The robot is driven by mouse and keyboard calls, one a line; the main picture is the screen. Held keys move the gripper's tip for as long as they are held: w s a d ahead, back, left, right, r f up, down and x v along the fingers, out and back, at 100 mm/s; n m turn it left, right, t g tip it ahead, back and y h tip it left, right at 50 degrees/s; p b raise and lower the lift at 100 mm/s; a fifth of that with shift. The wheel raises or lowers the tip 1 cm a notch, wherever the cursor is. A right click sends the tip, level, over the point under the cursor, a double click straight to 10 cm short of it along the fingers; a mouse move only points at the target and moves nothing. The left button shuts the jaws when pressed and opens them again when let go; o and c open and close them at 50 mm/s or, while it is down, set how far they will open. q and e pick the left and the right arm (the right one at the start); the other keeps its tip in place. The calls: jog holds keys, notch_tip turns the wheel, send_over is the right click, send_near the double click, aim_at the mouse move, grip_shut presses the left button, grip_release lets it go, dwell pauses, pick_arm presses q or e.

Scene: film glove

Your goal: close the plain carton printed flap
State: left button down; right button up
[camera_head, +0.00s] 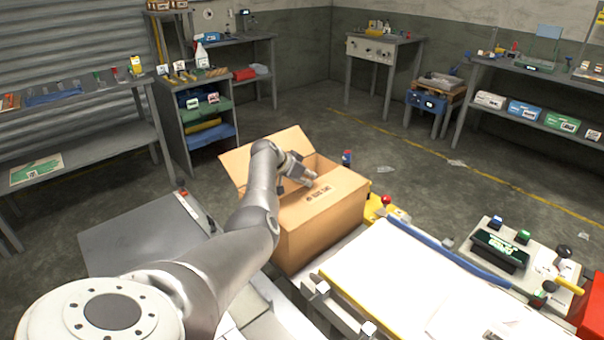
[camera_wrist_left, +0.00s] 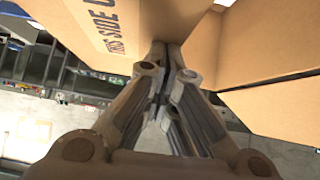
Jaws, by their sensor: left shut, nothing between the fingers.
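The plain brown carton (camera_head: 325,231) stands on the light work surface in the head view. Its printed flap (camera_head: 345,188) lies roughly level over the near part of the top. The lettering also shows in the left wrist view on the printed flap (camera_wrist_left: 98,22). Another flap (camera_head: 240,166) stands raised and tilted outward at the back left. My left gripper (camera_head: 312,177) is at the carton top, by the printed flap's far edge. Its fingertips (camera_wrist_left: 165,48) are together and empty; whether they touch the cardboard is unclear. My right gripper is out of view.
A yellow device with a red button (camera_head: 386,200) stands right of the carton. A white board (camera_head: 420,280) fills the near right, with a control box (camera_head: 500,248) beyond. Shelves and benches line the walls. The floor between is mostly clear.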

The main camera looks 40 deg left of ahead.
pick_arm(q)
jog(key=d+v, duration=0.1)
jog(key=v, duration=1.1)
jog(key=shift+a, duration=0.5)
jog(key=shift+r, duration=0.1)
